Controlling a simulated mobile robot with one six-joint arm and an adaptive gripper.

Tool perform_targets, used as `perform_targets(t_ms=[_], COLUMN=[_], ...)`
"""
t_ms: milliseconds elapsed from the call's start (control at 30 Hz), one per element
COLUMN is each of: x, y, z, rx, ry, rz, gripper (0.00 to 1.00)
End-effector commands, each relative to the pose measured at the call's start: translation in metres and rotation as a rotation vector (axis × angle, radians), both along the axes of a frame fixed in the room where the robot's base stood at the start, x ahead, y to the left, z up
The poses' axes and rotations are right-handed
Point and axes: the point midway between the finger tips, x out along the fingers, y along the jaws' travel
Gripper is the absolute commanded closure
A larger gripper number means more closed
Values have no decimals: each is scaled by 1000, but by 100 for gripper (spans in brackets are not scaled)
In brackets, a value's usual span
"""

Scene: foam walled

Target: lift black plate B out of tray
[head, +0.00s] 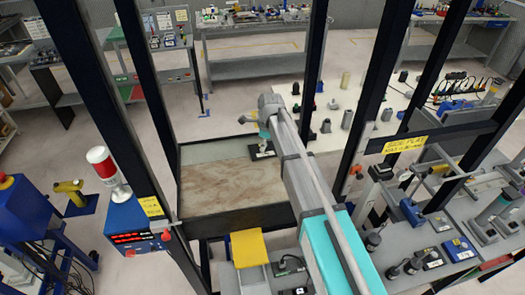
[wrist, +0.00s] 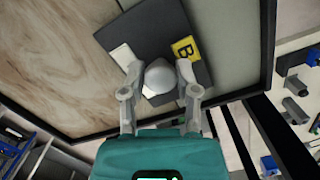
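Black plate B (wrist: 200,23) lies in the tray, on the seam between its brown and grey floor parts. The plate bears a yellow label with a black B, a white patch and a pale round knob (wrist: 160,76). The plate also shows in the head view (head: 257,154), partly hidden by my arm. The tray (head: 205,200) has a dark rim. My gripper (wrist: 160,72) is over the plate, one finger on each side of the knob. The fingers are very close to the knob; whether they press on it cannot be told. It also shows in the head view (head: 264,140).
Dark posts (head: 150,75) rise around the tray. A red-topped beacon on a blue box (head: 132,228) stands at the left. A yellow block (head: 247,248) is in front of the tray. A bench with tools (head: 430,235) is at the right. The tray's left part is empty.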

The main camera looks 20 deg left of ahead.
Motion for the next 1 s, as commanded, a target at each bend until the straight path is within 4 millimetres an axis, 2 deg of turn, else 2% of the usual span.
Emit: perform_targets(t_ms=[33, 133, 167, 667, 1000], x=[-1, -1, -1, -1, -1], y=[0, 0, 0, 0, 0], z=[0, 0, 0, 2, 17], rx=[0, 0, 0, 0, 0], ry=[2, 2, 2, 3, 2], rz=[0, 0, 0, 1, 1], gripper=[81, 99, 100, 100, 100])
